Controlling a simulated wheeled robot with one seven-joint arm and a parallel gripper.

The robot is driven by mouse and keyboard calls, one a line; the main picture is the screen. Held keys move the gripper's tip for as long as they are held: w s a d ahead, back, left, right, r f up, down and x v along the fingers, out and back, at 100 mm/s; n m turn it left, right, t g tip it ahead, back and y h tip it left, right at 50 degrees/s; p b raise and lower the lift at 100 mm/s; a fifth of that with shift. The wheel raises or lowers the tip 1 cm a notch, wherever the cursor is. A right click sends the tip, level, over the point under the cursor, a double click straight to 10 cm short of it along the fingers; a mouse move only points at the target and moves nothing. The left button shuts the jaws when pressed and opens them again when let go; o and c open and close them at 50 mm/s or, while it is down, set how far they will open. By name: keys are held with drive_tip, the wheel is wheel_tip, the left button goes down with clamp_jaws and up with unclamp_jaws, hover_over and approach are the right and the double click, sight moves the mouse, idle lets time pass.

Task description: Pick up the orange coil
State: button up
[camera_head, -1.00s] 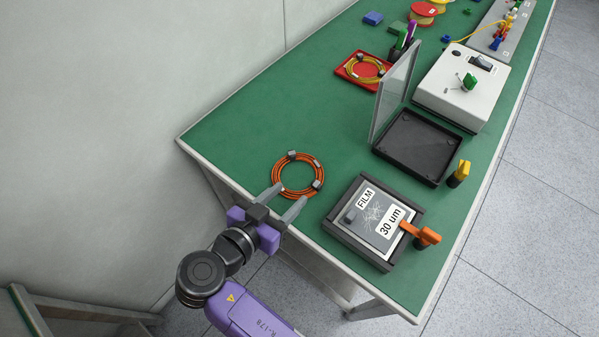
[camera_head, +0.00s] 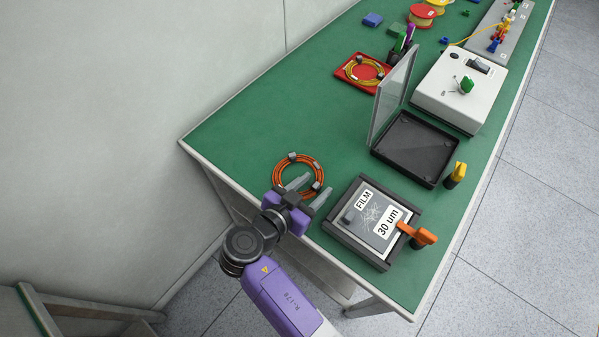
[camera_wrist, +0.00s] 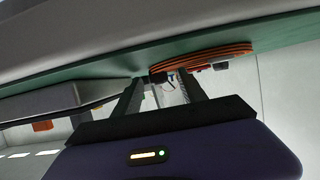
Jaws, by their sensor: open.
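In the wrist view the orange coil (camera_wrist: 218,55) shows edge-on beyond the fingers. My gripper (camera_head: 316,189) is open and empty at the near right side of the coil, with its fingers pointing toward the back right. In the wrist view my gripper (camera_wrist: 157,92) shows both fingers apart.
The dark film box (camera_head: 349,242) with an orange-handled clamp (camera_head: 419,237) stands close to the right of my gripper. Behind are an open black case (camera_head: 420,140) with a raised clear lid (camera_head: 392,95), a red tray (camera_head: 345,76) with a yellow coil, and a white device (camera_head: 440,98). Bench left of the coil is clear.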

clamp_jaws()
drive_tip(key=shift+r, duration=0.15)
